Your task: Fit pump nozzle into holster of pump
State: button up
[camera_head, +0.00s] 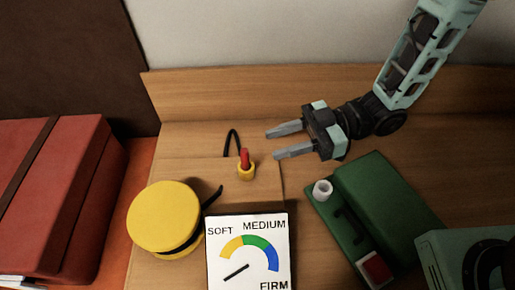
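The pump nozzle appears to be the small red tip with a yellow collar (246,172), upright on the wooden surface in the middle of the head view. A black hose (230,138) loops up behind it. A green box-like unit (385,205), probably the pump, lies to the right. A short white hollow cylinder (322,190), probably the holster, stands on its left part; I see nothing in it. My gripper (270,144) is open and empty, its fingers pointing left, just right of the nozzle in the picture. Its height above the surface is hard to tell.
A yellow round drum (163,217) with a black stub stands at left. A gauge board (248,257) marked soft, medium, firm is at front centre. A red case (45,190) lies far left. A wooden ledge (210,95) and wall close off the back.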

jog(key=w+d+r+m+t+h, duration=0.25)
jog(key=w+m+t+h, duration=0.25)
jog(key=w+t+h, duration=0.35)
jog(key=s+d+r+m+g+h, duration=0.2)
jog(key=s+d+m+h, duration=0.1)
jog(key=s, duration=0.6)
jog(key=s+d+r+m+g+h, duration=0.2)
jog(key=s+m, duration=0.3)
jog(key=s, duration=0.5)
jog(key=shift+s+d+r+h, duration=0.15)
jog(key=shift+d+r+h, duration=0.4)
jog(key=shift+d+h, duration=0.35)
jog(key=shift+g, duration=0.25)
